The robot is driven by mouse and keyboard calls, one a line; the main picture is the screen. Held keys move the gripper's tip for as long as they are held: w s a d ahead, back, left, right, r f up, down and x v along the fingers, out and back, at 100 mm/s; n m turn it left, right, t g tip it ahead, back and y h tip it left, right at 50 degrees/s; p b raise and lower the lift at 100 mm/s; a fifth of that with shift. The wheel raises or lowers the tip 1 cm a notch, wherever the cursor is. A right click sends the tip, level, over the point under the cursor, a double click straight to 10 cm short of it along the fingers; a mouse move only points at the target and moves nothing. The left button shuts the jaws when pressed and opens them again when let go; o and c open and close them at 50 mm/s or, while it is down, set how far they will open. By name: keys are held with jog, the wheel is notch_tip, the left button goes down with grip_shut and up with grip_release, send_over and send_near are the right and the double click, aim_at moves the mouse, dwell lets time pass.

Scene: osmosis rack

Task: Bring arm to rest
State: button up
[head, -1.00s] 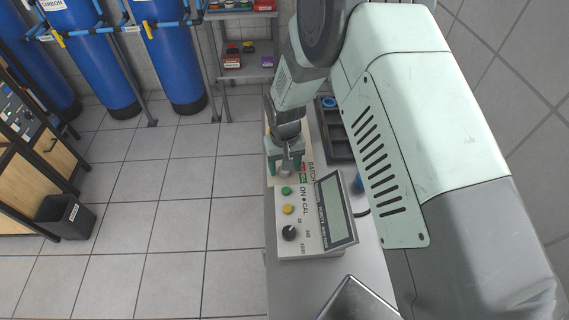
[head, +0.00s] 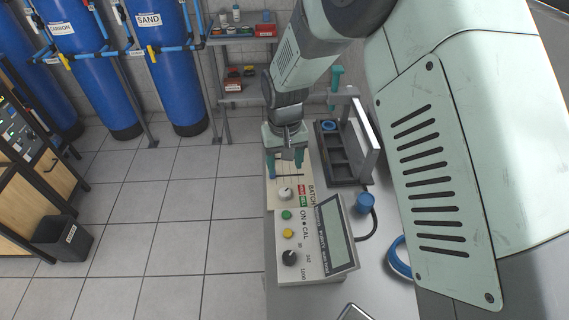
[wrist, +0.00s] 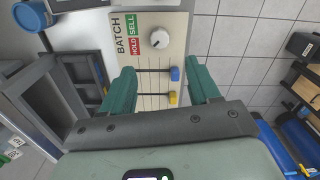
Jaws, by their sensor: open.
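My gripper (head: 285,164) is above the far end of the meter's bench-top panel in the head view. In the wrist view my gripper (wrist: 163,92) shows two green fingers spread apart with nothing between them. The fingers look apart from the panel. In the head view the white knob (head: 285,193) is just nearer than the gripper.
A meter (head: 309,239) with a tilted display stands at the near end of the bench. To its right are a blue cap (head: 365,203), a cable and a dark tray (head: 342,165) with an upright frame. Blue tanks (head: 165,75) and a shelf (head: 238,88) stand behind.

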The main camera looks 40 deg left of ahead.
dwell(0.3)
jog(key=w+d+r+m+t+y, duration=0.1)
jog(key=w+d+r+m, duration=0.15)
jog(key=d+r, duration=0.95)
jog(key=w+d+r+m+t, duration=0.2)
jog(key=w+d+r, duration=0.2)
jog(key=d+r, duration=0.75)
jog(key=s+d+r+m+t, duration=0.1)
jog(key=s+d+r+m, duration=0.2)
jog(key=s+d, duration=0.4)
jog(key=s+d+r+m+t+h, duration=0.1)
jog(key=s+d+r+m, duration=0.2)
jog(key=d, duration=1)
jog(key=s+r, duration=0.2)
jog(key=s, duration=0.3)
jog(key=shift+s+d+t, duration=0.15)
jog(key=shift+d+t, duration=0.1)
jog(key=shift+t, duration=0.05)
